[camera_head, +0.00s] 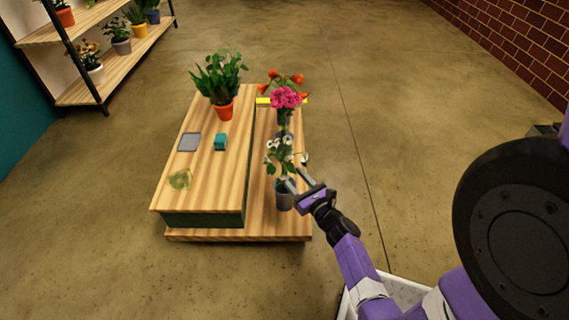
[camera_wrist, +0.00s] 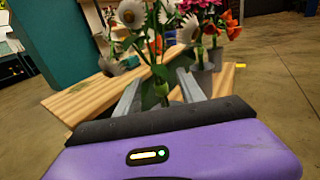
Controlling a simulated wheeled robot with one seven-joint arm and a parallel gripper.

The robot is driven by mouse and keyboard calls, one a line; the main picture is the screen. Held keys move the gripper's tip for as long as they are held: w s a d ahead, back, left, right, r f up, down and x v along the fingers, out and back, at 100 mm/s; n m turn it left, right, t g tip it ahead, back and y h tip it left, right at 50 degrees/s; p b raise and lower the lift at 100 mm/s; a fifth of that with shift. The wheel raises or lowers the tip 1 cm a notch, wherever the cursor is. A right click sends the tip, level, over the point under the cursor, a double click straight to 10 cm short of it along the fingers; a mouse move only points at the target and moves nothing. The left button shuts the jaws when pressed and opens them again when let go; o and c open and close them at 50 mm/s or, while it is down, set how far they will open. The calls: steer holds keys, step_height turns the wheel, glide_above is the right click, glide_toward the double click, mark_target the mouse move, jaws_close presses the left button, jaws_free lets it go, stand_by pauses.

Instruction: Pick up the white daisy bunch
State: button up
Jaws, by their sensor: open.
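The white daisy bunch (camera_head: 280,155) stands upright in a grey bucket (camera_head: 285,197) on the low wooden step at the front right of the bench. In the wrist view the white daisies (camera_wrist: 132,14) rise just beyond the fingers, with green stems between them. My gripper (camera_head: 301,179) reaches in from the right at the height of the stems, just above the bucket rim. In the wrist view my gripper (camera_wrist: 160,92) is open, its two grey fingers on either side of the stems. Whether either finger touches a stem I cannot tell.
A pink flower bunch (camera_head: 286,98) and an orange flower bunch (camera_head: 284,80) stand behind the daisies.

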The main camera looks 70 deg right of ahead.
mark_target(286, 171)
steer(key=b+x, duration=0.1)
steer(key=x, duration=0.4)
steer(key=shift+w+a, duration=0.1)
steer(key=shift+c, duration=0.5)
jaws_close()
